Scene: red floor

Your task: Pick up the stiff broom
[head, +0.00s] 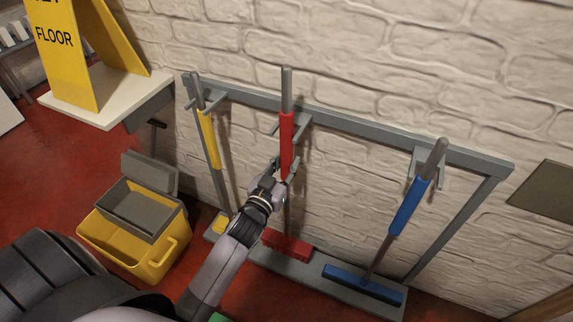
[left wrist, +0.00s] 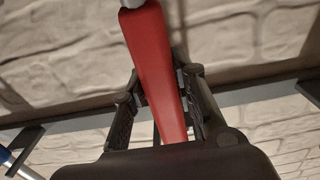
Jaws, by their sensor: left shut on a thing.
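A broom with a red grip sleeve (head: 286,135) and a red head (head: 287,243) hangs upright in the middle of the grey wall rack. My left gripper (head: 286,172) is shut on it near the lower end of the red sleeve. In the left wrist view the red sleeve (left wrist: 157,62) runs between the two fingers (left wrist: 166,88). A blue broom (head: 410,205) hangs to the right and a yellow one (head: 208,140) to the left. I cannot tell by look which of them is called stiff. My right gripper is not in view.
The grey rack (head: 360,127) stands against a white brick wall, with a grey base (head: 320,277) under the broom heads. A yellow mop bucket (head: 150,262) stands on the red floor at left. A yellow floor sign (head: 65,55) stands on a white shelf (head: 125,98).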

